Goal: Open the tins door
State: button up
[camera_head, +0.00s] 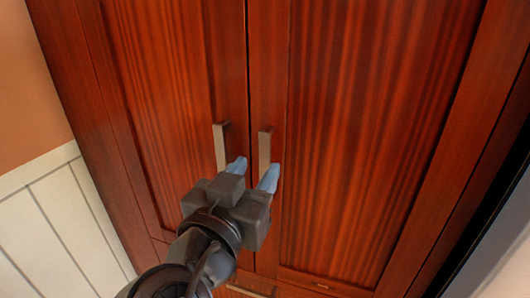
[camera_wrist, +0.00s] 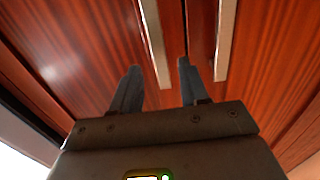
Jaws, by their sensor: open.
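A tall reddish-brown wooden cabinet shows a left door (camera_head: 165,90) and a right door (camera_head: 370,130), both shut, with upright metal bar handles near the middle seam. The frames do not show which one is the tins door. My gripper (camera_head: 252,172) is open, by the lower ends of the left handle (camera_head: 221,147) and right handle (camera_head: 265,150). In the wrist view my gripper (camera_wrist: 158,68) has one handle (camera_wrist: 155,45) in line between its fingers and the other handle (camera_wrist: 225,40) outside them. No grip or contact is visible.
A lower front with a horizontal handle (camera_head: 245,291) sits below the doors, partly behind my arm. A white panelled wall (camera_head: 60,230) is at the left. A dark edge and pale surface (camera_head: 500,240) stand at the right.

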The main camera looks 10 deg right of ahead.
aim_at(264, 160)
jog(key=shift+p+x, duration=0.45)
jog(key=shift+x, duration=2.25)
jog(key=shift+c, duration=0.3)
grip_shut()
